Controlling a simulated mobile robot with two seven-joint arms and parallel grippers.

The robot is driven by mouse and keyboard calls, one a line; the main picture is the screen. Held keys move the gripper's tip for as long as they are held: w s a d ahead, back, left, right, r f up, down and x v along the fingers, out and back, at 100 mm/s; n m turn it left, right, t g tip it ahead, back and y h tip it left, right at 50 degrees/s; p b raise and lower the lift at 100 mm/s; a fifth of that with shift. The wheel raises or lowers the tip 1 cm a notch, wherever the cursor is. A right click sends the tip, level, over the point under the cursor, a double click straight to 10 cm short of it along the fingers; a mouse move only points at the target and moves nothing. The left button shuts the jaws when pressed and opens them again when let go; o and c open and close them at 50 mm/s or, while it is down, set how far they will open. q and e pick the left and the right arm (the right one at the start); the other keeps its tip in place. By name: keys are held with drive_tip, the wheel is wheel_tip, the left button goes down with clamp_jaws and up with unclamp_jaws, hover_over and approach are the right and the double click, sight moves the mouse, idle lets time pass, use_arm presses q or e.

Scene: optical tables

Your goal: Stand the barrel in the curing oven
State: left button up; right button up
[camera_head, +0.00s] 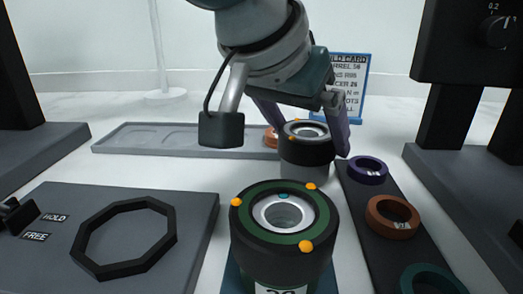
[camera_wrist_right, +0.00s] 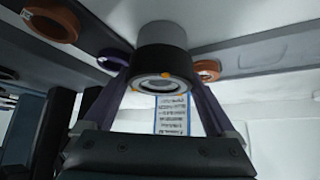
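A barrel with a black upper band, grey lower part and orange dots (camera_head: 305,150) is upright behind a larger green-ringed barrel (camera_head: 284,222). My right gripper (camera_head: 308,125) reaches down from above, its dark purple fingers on both sides of the rear barrel and apparently touching it. The right wrist view also shows this barrel (camera_wrist_right: 163,62) between the fingertips. Whether its base touches the table is unclear. The green-ringed barrel stands on a blue base, apart from the gripper. My left gripper is not in view. I cannot identify the curing oven for certain.
A grey panel (camera_head: 195,222) with HOLD and FREE labels and a black octagonal ring (camera_head: 127,265) lies left. A dark strip with purple, orange (camera_head: 392,217) and green rings lies right. A grey tray (camera_head: 150,150) and a blue-framed card (camera_head: 350,75) are behind. Dark equipment (camera_head: 465,45) stands right.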

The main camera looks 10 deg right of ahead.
drive_tip(key=c, duration=1.1)
wheel_tip(320, 180, up, 20)
drive_tip(key=p, duration=1.4)
